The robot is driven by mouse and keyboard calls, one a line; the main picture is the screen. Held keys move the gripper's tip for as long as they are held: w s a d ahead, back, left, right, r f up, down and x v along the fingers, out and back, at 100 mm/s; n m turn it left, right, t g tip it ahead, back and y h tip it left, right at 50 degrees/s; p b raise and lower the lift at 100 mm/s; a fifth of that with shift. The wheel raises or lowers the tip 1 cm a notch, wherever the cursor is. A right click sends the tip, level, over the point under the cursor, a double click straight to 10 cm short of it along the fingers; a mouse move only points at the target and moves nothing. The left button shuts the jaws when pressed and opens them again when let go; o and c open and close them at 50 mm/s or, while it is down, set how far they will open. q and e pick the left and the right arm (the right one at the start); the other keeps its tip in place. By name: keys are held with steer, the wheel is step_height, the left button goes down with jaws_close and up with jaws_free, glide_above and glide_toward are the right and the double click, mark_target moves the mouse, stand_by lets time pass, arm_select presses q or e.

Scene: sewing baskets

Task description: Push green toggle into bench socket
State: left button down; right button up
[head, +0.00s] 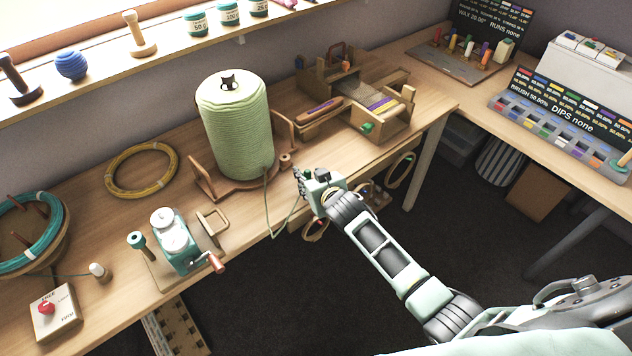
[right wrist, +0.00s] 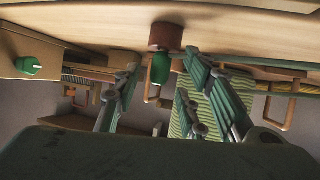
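In the right wrist view a short green toggle (right wrist: 160,69) sits between my right fingers, with one end against a round reddish-brown wooden socket (right wrist: 165,37) at the bench edge. How deep it sits I cannot tell. The socket also shows as a small brown knob in the head view (head: 286,160), beside the large green thread cone (head: 235,125). My right gripper (right wrist: 160,72) is open, with a finger on each side of the toggle and visible gaps. My left gripper is out of view.
A wooden box with drawers (head: 355,95) and a green knob (head: 367,127) stands behind the gripper. A thin green cord (head: 269,205) hangs from the cone. A yellow hoop (head: 141,170) lies left.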

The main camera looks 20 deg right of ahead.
steer(key=v, duration=1.1)
steer(key=shift+s, duration=0.3)
steer(key=s+d+f+g, duration=0.15)
steer(key=s+f, duration=0.35)
steer(key=f, duration=0.5)
steer(key=s+f+g, duration=0.2)
steer(key=s+f, duration=0.3)
steer(key=f, duration=0.4)
steer(key=s+d+f+g, duration=0.15)
steer(key=s+f, duration=0.35)
steer(key=f, duration=0.5)
steer(key=s+f+g, duration=0.2)
steer(key=s+f, duration=0.3)
steer(key=s, duration=0.5)
steer(key=s+f+g, duration=0.2)
steer(key=s+f, duration=0.3)
steer(key=s, duration=0.6)
steer(key=s+f+n+g, duration=0.1)
steer(key=s+f+g, duration=0.1)
steer(key=s+f, duration=0.4)
steer(key=s, duration=0.5)
steer(key=shift+s+h, duration=0.25)
steer(key=shift+h, duration=0.05)
